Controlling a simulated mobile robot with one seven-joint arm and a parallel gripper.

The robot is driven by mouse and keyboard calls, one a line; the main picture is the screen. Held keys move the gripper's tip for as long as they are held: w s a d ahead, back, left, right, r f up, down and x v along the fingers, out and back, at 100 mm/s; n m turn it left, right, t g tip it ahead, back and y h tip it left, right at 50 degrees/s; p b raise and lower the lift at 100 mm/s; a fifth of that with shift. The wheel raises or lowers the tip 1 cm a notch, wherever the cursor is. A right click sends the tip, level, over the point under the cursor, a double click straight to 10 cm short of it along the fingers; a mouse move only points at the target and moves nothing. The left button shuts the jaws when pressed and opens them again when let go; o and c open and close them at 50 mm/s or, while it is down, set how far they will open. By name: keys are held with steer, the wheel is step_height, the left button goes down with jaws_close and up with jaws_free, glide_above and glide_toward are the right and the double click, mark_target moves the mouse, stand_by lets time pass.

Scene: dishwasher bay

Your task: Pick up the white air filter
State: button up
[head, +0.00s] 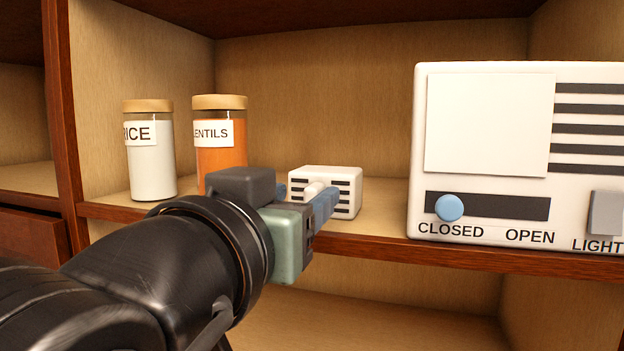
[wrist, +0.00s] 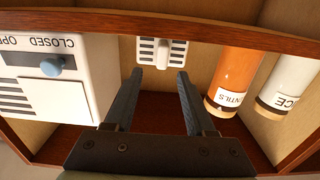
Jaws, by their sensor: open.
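The white air filter (head: 328,173) is a small box with dark slots and a rounded white knob on its front. It sits on the wooden shelf, partly hidden by my gripper in the head view. My gripper (head: 309,192) is open in front of it, fingers pointing at the filter. In the wrist view the filter (wrist: 151,50) is ahead of the gripper (wrist: 157,78), roughly centred between the two fingers. The fingers look empty, with the knob beyond or near their tips; I cannot tell the exact gap.
A rice jar (head: 152,165) and an orange lentils jar (head: 221,150) stand left of the filter. A large white unit (head: 488,120) with a blue knob (head: 449,207) on a closed/open slider stands right. The shelf's front edge (head: 385,240) runs below the filter.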

mark_target(309, 190)
steer(key=p+x, duration=0.3)
steer(key=x, duration=0.1)
steer(key=shift+w+r+p, duration=0.15)
steer(key=shift+w+p, duration=0.1)
steer(key=shift+p, duration=0.15)
steer(key=shift+w+d+f, duration=0.1)
steer(key=shift+w+f, duration=0.1)
steer(key=shift+w, duration=0.15)
jaws_close()
stand_by(0.9)
